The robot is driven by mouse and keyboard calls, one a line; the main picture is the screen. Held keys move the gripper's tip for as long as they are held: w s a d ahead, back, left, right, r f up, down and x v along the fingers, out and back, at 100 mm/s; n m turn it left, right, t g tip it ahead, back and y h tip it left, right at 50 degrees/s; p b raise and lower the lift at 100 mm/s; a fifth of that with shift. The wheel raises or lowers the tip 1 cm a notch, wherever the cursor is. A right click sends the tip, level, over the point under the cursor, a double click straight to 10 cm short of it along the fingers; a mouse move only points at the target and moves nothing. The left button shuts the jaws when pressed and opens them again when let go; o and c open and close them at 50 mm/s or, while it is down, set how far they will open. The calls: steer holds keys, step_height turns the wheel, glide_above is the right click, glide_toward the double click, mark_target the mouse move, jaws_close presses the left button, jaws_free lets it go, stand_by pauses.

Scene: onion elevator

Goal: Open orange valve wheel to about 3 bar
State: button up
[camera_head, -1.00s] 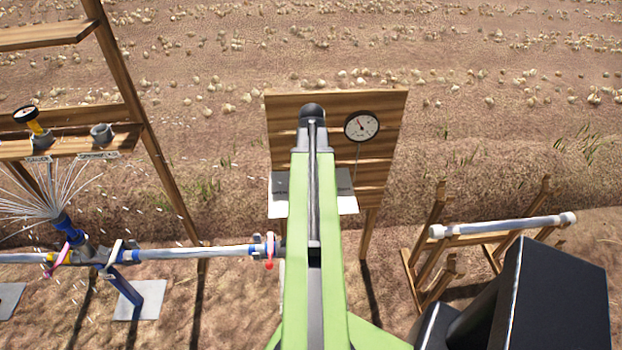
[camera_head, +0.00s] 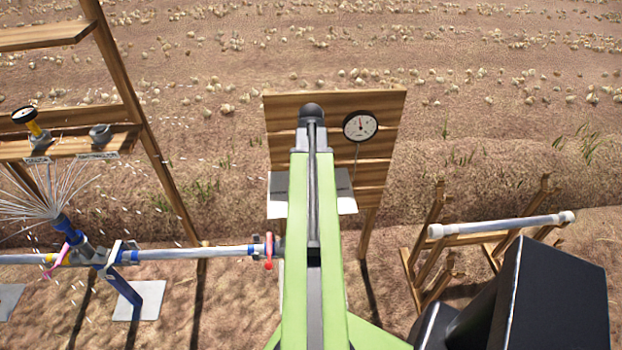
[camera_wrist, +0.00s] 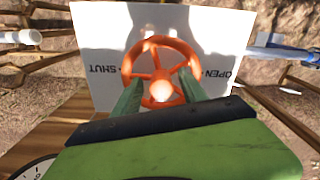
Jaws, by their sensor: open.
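The orange valve wheel (camera_wrist: 143,64) shows in the wrist view, in front of a white plate (camera_wrist: 100,25) marked SHUT on the left and OPEN on the right. My gripper (camera_wrist: 159,84) is open, its two green fingers apart over the near half of the wheel, one on each side of the pale hub. I cannot tell whether they touch the spokes. In the head view my arm hides the wheel and gripper. The round pressure gauge (camera_head: 360,126) hangs on the wooden board (camera_head: 385,160), its needle pointing about straight up; its numbers are too small to read.
A pipe (camera_head: 195,252) with a small red-handled valve (camera_head: 268,250) runs at left, below a spraying sprinkler (camera_head: 66,228). A wooden shelf frame (camera_head: 150,140) stands above it. A rack (camera_head: 410,262) holding a white pipe (camera_head: 500,226) is at right.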

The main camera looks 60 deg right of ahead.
steer(key=shift+r, duration=0.1)
step_height(320, 180, up, 17)
steer(key=p, duration=1.7)
steer(key=shift+r, duration=0.1)
